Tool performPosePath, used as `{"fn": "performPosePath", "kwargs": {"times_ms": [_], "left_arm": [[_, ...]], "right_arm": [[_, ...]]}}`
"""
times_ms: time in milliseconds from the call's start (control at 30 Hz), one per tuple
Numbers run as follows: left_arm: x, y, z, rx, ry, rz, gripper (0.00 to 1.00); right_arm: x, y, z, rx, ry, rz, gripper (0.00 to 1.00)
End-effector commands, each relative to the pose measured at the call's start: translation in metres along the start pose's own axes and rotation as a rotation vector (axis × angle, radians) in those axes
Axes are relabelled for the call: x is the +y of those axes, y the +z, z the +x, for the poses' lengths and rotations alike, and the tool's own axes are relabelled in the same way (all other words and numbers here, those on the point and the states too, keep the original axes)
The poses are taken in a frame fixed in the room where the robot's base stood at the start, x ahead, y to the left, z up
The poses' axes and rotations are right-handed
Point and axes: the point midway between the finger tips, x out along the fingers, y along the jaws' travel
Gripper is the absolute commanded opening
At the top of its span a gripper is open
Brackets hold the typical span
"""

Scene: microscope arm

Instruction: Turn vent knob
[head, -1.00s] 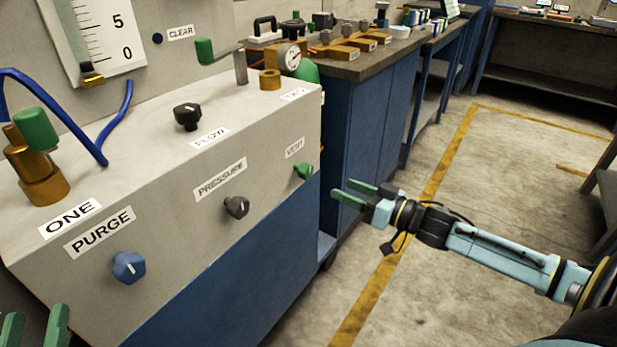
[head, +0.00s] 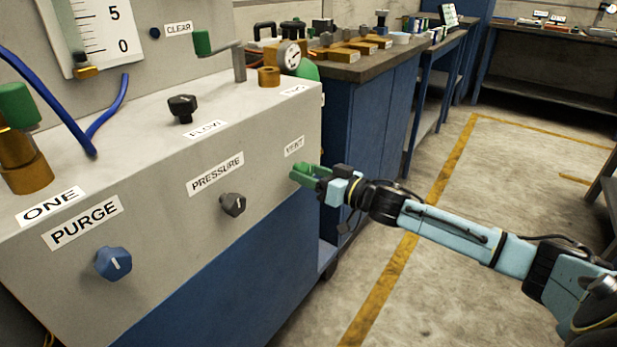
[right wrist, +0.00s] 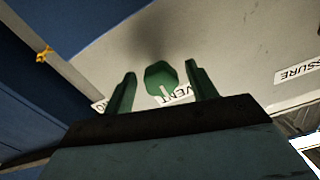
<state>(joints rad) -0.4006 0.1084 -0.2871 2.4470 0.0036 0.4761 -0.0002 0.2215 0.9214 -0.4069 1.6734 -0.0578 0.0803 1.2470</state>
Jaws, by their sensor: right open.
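The green vent knob (right wrist: 161,79) is on the grey panel, next to the VENT label (head: 294,146). My right gripper (head: 303,176) is at the knob and hides it in the head view. In the right wrist view my right gripper (right wrist: 160,85) is open, with one green finger on each side of the knob and visible gaps to both. A pale mark on the knob points toward the label. My left gripper is not in view.
The panel also carries a dark pressure knob (head: 233,204) and a blue purge knob (head: 113,263). A blue workbench (head: 364,115) is behind. The floor at right is clear.

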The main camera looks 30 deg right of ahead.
Motion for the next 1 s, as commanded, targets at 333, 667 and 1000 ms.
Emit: {"fn": "performPosePath", "kwargs": {"times_ms": [333, 667, 1000], "left_arm": [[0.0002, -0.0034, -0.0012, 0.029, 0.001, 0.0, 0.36], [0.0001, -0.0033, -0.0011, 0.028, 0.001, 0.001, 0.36], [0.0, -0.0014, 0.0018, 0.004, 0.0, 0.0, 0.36]], "right_arm": [[-0.0002, -0.0004, 0.0057, 0.0, 0.0, 0.0, 0.57], [-0.0002, -0.0004, 0.0055, 0.0, 0.0, 0.0, 0.24], [-0.0004, -0.0011, 0.0053, 0.0, 0.0, -0.02, 0.12]]}}
